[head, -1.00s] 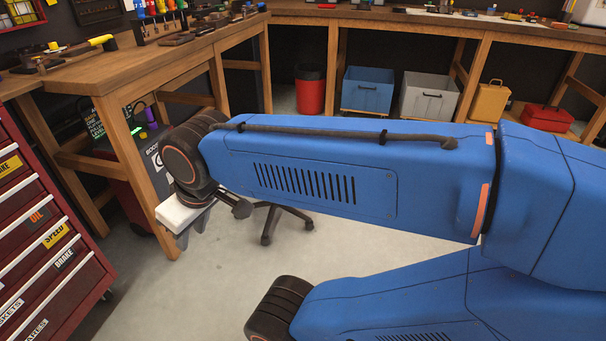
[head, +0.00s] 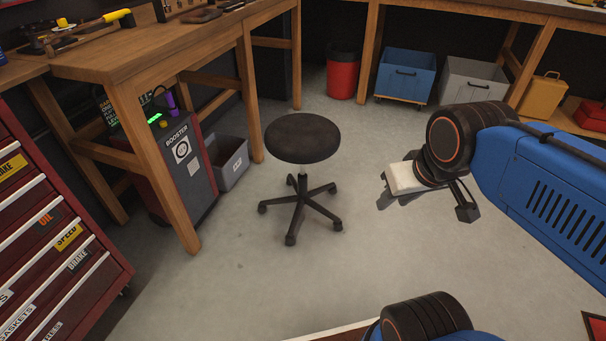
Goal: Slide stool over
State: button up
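The stool (head: 302,138) has a round black seat and a black five-spoke base on casters (head: 297,206). It stands upright on the floor beside the wooden bench, left of the picture's middle. My gripper (head: 427,204) is to the right of the stool in the picture, with a clear gap between them. Its dark fingers look spread apart, with nothing visible between them. A pale block sits at the wrist end, beside the fingers.
The wooden bench (head: 150,66) has legs close to the stool's left. Under it are a booster cart (head: 190,165) and a grey bin (head: 232,165). A red drawer cabinet (head: 50,250) stands at left. Floor (head: 270,285) in front of the stool is clear.

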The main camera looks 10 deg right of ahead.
aim_at(301, 139)
jog(key=i+l, duration=0.2)
jog(key=l, duration=0.2)
jog(key=i+l, duration=0.2)
jog(key=l, duration=0.15)
jog(key=i+l, duration=0.2)
jog(key=l, duration=0.2)
jog(key=i+l, duration=0.35)
jog(key=i+l+z, duration=0.1)
jog(key=i+l, duration=0.2)
jog(key=i, duration=0.3)
jog(key=i+l, duration=0.3)
jog(key=i, duration=0.15)
jog(key=l+z, duration=0.05)
